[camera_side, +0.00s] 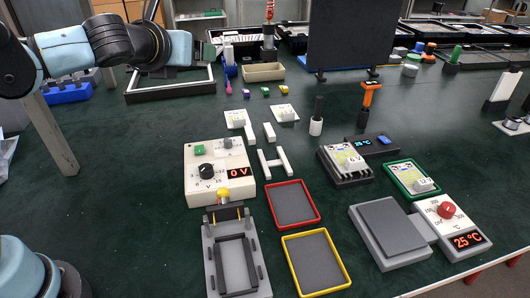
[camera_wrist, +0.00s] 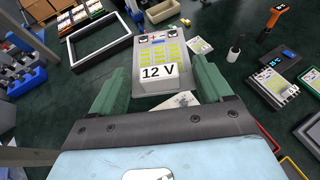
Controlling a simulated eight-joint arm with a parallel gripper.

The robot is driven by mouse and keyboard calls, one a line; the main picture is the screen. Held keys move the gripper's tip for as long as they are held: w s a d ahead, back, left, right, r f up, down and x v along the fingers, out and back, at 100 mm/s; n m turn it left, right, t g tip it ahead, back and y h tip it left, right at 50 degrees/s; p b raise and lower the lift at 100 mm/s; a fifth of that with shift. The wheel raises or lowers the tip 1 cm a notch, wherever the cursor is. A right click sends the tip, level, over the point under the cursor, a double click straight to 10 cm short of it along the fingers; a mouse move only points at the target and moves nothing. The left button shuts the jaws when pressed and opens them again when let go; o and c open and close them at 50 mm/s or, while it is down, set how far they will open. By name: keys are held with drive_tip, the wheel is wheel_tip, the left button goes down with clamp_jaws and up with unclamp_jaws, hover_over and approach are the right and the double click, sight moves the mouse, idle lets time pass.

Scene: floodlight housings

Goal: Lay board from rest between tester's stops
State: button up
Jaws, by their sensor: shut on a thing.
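My gripper (camera_side: 209,51) is high at the upper left of the side view. In the wrist view its green fingers (camera_wrist: 160,78) are shut on a pale grey board (camera_wrist: 155,52) with yellow-green parts and a "12 V" label. The board is hard to make out in the side view. The tester (camera_side: 212,272) is a grey plate with a raised black frame, at the front, far below and in front of my gripper. A white supply unit (camera_side: 198,158) reading 0 V stands behind it. A white H-shaped piece (camera_side: 272,161), perhaps the rest, lies empty on the table.
Red (camera_side: 293,205) and yellow (camera_side: 316,262) trays lie empty right of the tester. A black stand (camera_side: 345,180) and a green tray (camera_side: 402,184) hold other boards. A grey heater-like unit (camera_side: 390,232) stands front right. A dark upright panel (camera_side: 350,35) rises at the back.

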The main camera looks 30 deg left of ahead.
drive_tip(key=w+d+f+n+g+y, duration=0.1)
drive_tip(key=w+d+f+n+y, duration=0.35)
drive_tip(key=d, duration=0.75)
drive_tip(key=s+d+f+g, duration=0.2)
drive_tip(key=s+d+f, duration=0.1)
drive_tip(key=d+f, duration=0.7)
wheel_tip(320, 180, down, 2)
drive_tip(key=shift+s+d+f, duration=0.2)
drive_tip(key=shift+s+f, duration=0.05)
drive_tip(key=shift+s, duration=0.05)
drive_tip(key=shift+n+y, duration=0.25)
drive_tip(key=x, duration=0.4)
drive_tip(key=f+x, duration=0.1)
drive_tip(key=x, duration=0.3)
drive_tip(key=d+f+x, duration=0.1)
drive_tip(key=x, duration=0.4)
drive_tip(key=shift+w+f, duration=0.2)
drive_tip(key=shift+f, duration=1.75)
drive_tip(key=shift+f, duration=0.2)
